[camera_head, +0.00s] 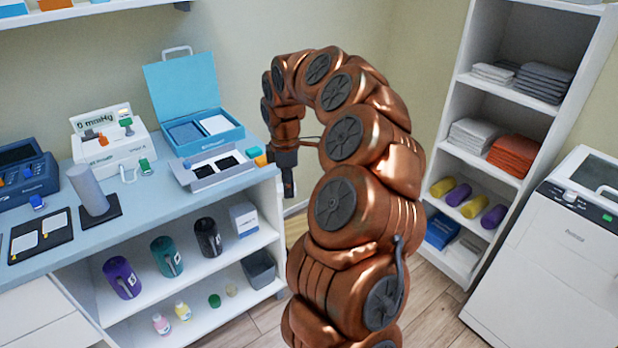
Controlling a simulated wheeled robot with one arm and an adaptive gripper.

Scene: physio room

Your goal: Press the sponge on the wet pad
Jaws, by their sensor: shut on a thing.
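My gripper (289,188) hangs pointing down at the right end of the blue-topped counter, just off its edge. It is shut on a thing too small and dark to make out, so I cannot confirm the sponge. A shallow grey tray (192,182) holds dark pads (229,163). Behind it, an open teal case (181,88) holds a blue-grey pad (185,133) and a white pad (215,124). I cannot tell which pad is wet.
A white device (112,158), a grey cylinder on a stand (88,188) and a dark blue console (26,172) stand left on the counter (150,213). A shelf unit (462,115) and white cabinet (545,262) stand right.

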